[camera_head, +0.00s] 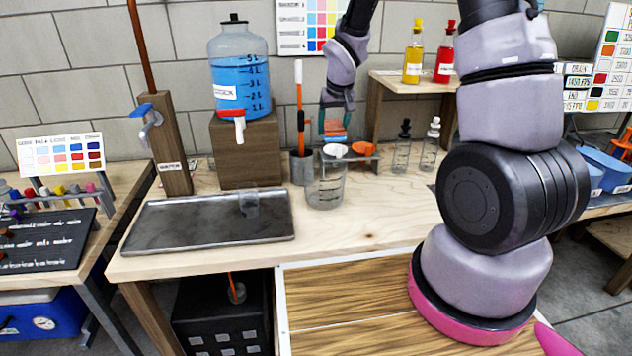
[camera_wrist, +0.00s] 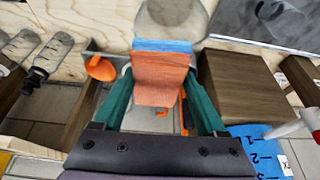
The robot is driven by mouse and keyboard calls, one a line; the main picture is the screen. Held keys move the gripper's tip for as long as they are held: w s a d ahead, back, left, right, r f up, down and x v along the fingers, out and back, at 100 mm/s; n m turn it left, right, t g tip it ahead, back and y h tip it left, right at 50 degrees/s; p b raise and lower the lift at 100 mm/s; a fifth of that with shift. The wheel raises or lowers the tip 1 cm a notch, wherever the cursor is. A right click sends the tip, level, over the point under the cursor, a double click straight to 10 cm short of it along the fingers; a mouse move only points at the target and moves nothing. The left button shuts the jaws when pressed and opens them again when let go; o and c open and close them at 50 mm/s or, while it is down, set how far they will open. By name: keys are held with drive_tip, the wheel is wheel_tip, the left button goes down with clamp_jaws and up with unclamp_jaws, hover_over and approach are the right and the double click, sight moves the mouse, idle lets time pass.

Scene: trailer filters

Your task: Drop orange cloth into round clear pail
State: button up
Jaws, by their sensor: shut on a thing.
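My gripper (camera_wrist: 160,92) has teal fingers and is shut on the orange cloth (camera_wrist: 160,78), a flat piece with a blue band along its far edge. In the head view my gripper (camera_head: 335,125) holds the cloth (camera_head: 335,138) above the back of the bench. The round clear pail (camera_head: 325,188), with marks on its side, stands on the bench in front of and below the cloth. In the wrist view the pail (camera_wrist: 172,20) shows at the top, just beyond the blue band and partly hidden by the cloth. The cloth is apart from the bench top.
A blue-filled tank (camera_head: 240,85) stands on a wooden block (camera_head: 246,150) to the left. A metal tray (camera_head: 205,232) with a small clear cup lies at front left. An orange item (camera_head: 363,149) is behind the pail. Dropper bottles (camera_head: 401,150) stand to the right. The front bench is clear.

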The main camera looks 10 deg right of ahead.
drive_tip(key=shift+f, duration=2.7)
drive_tip(key=o, duration=1.4)
drive_tip(key=s+d+r+m, duration=0.15)
drive_tip(key=s+r, duration=0.25)
drive_tip(key=r, duration=0.4)
drive_tip(key=s+d+r+t, duration=0.1)
drive_tip(key=s+d+r, duration=0.1)
drive_tip(key=s+r, duration=0.35)
drive_tip(key=s+d+r+m, duration=0.1)
drive_tip(key=s+d+r, duration=0.15)
drive_tip(key=r, duration=0.65)
drive_tip(key=s+r+m+y, duration=0.1)
drive_tip(key=s+r, duration=0.3)
drive_tip(key=s, duration=0.4)
drive_tip(key=s+r+m+t, duration=0.1)
drive_tip(key=s+r, duration=0.3)
drive_tip(key=s, duration=0.4)
drive_tip(key=shift+s+a+r+t+y, duration=0.15)
drive_tip(key=shift+r+t+y, duration=0.15)
drive_tip(key=shift+y, duration=0.1)
